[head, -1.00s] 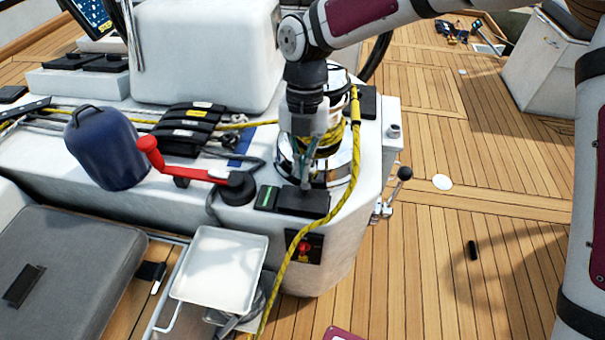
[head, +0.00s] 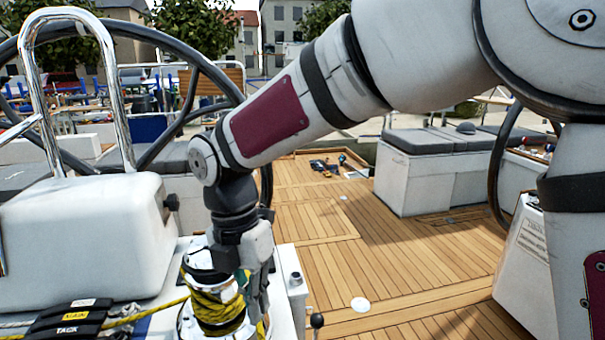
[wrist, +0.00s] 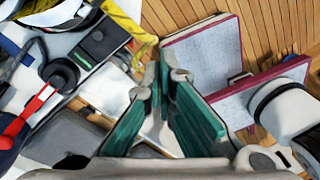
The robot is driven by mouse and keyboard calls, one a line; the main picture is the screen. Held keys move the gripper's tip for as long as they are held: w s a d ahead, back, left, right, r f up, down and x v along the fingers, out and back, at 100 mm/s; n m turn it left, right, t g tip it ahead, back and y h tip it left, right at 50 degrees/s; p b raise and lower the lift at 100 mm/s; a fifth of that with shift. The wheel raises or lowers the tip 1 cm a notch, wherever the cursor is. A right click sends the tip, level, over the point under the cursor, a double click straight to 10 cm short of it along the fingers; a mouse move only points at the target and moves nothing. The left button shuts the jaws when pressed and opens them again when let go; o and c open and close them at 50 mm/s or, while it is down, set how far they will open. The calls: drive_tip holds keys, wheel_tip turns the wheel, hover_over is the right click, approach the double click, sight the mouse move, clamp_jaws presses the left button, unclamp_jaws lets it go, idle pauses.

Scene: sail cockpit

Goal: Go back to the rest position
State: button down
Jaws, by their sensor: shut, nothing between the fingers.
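My gripper (head: 258,295) hangs pointing down from my arm, just right of the winch (head: 215,305) wrapped in yellow rope in the head view. Its lower end is near the bottom of that picture and partly hard to make out. In the wrist view my gripper (wrist: 165,78) shows its two teal-padded fingers with nothing held between them. The fingertips are close together.
A steel rail (head: 118,90) and a dark steering wheel (head: 190,85) stand at left, above a white console (head: 90,225). The wrist view shows a red winch handle (wrist: 32,108) and yellow rope (wrist: 125,25). The teak deck (head: 330,245) is largely clear.

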drive_tip(key=s+d+r+m+t+p, duration=0.1)
drive_tip(key=s+d+r+m+p, duration=0.1)
drive_tip(key=s+d+r+m, duration=0.4)
drive_tip(key=s+d+r+m+t+p, duration=0.1)
drive_tip(key=d+r+m+p, duration=0.1)
drive_tip(key=d+r+m, duration=0.7)
drive_tip(key=s+d+m+t+y+p, duration=0.1)
drive_tip(key=s+d+m+t+p, duration=0.2)
drive_tip(key=s+d+m, duration=0.8)
drive_tip(key=shift+s+d+f+m, duration=0.4)
drive_tip(key=shift+d+m, duration=0.3)
drive_tip(key=shift+m, duration=2)
